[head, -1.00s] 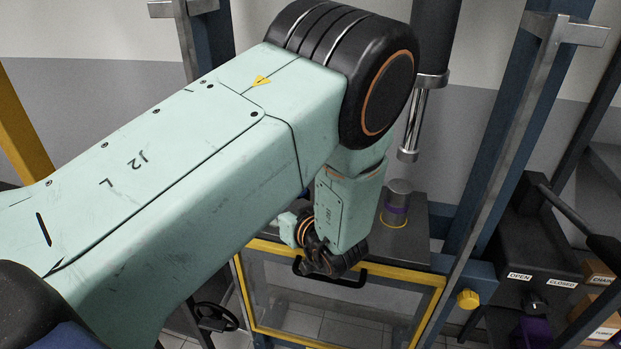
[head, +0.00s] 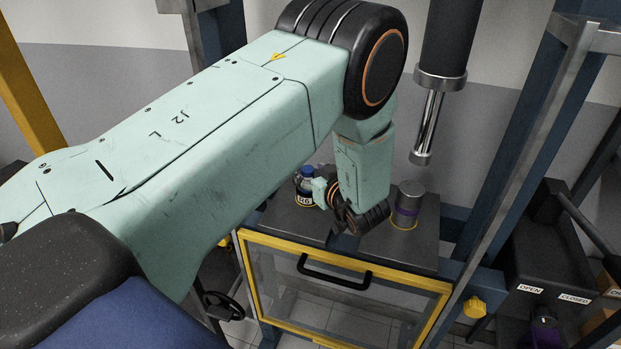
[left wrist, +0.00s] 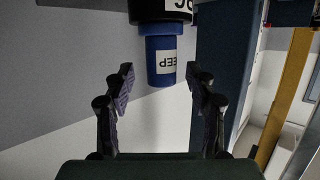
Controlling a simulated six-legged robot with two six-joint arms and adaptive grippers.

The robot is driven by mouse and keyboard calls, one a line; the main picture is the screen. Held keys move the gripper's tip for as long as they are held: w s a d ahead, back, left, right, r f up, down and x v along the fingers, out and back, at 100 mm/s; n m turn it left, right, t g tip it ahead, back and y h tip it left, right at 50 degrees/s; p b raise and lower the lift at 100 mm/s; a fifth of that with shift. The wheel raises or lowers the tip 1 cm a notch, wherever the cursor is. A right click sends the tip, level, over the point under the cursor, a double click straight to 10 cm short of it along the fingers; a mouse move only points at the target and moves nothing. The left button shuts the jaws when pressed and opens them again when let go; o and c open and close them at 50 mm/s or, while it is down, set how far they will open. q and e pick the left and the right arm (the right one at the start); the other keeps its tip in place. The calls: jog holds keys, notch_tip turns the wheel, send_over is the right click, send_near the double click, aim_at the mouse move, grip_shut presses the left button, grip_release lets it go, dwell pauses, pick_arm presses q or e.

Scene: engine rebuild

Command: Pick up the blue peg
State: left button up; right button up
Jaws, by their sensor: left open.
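The blue peg (head: 307,173) stands upright at the left of the dark bench top. Its blue upper part rises from a wider black part with a white label. In the left wrist view the blue peg (left wrist: 161,58) appears upside down, with a white label on its blue part. My left gripper (left wrist: 163,82) is open there, with one finger to each side of the peg's blue end. The peg lies beyond the fingertips, and I see no contact. In the head view the wrist is just right of the peg and the fingertips are not clear. My right gripper is out of view.
A yellow-framed guard with a black handle (head: 334,281) is in front. Blue posts flank the bench.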

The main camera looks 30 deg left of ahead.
pick_arm(q)
jog(key=shift+w+a+f, duration=0.1)
jog(key=shift+w+a, duration=0.15)
jog(key=shift+a, duration=0.65)
jog(key=shift+d, duration=0.15)
jog(key=shift+w+d, duration=0.15)
jog(key=shift+w, duration=0.05)
jog(key=c, duration=0.3)
jog(key=shift+s+a, duration=0.2)
jog(key=c, duration=0.6)
jog(key=shift+w, duration=0.1)
grip_shut()
jog(key=shift+w+d, duration=0.1)
jog(key=shift+d, duration=0.05)
